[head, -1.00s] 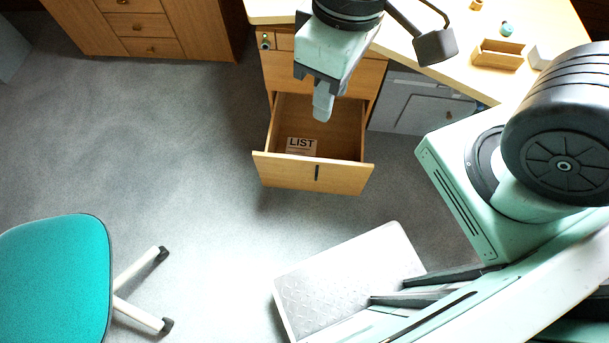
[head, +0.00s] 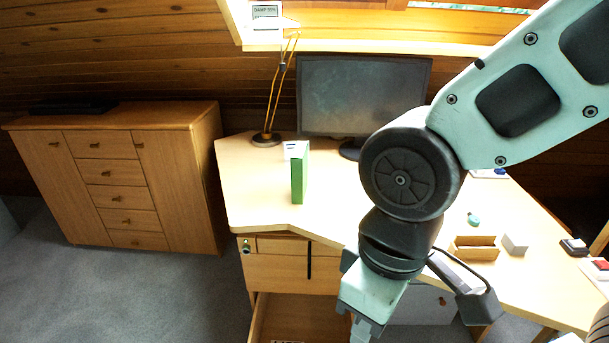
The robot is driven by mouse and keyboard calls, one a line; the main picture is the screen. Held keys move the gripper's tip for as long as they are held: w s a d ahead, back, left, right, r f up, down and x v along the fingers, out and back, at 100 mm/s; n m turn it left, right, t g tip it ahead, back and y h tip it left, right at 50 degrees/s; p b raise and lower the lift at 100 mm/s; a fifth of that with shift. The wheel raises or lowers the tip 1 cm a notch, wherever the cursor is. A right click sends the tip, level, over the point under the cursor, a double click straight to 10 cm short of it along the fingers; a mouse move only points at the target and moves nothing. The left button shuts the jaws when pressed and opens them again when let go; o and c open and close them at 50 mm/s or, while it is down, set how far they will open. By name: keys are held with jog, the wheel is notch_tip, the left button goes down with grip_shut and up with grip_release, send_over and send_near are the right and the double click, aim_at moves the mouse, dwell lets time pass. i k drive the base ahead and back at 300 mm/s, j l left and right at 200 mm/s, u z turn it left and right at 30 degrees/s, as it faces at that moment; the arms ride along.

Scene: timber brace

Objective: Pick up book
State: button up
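A green book (head: 299,178) stands upright on the left part of the pale wooden desk (head: 255,190), near the lamp, with its narrow green side facing me. A white card or page edge shows at its top. My gripper (head: 361,329) points down in front of the desk, at the bottom of the head view. It is well below and to the right of the book and does not touch it. Its fingertips run close to the picture's lower edge, so I cannot tell whether they are open or shut.
An open drawer (head: 290,312) juts out below the desk, beside my gripper. A lamp (head: 267,138) and a monitor (head: 365,92) stand behind the book. A small wooden box (head: 474,249) and a grey block (head: 515,244) sit at right. A cabinet (head: 120,180) stands left.

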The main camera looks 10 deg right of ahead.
aim_at(299, 159)
jog(key=i+j+z, duration=0.15)
jog(key=j, duration=0.2)
jog(key=i+j+z, duration=0.15)
jog(key=j, duration=0.2)
jog(key=i+j+z, duration=0.15)
jog(key=j, duration=0.2)
jog(key=j+z, duration=0.1)
jog(key=j, duration=0.25)
jog(key=i, duration=0.05)
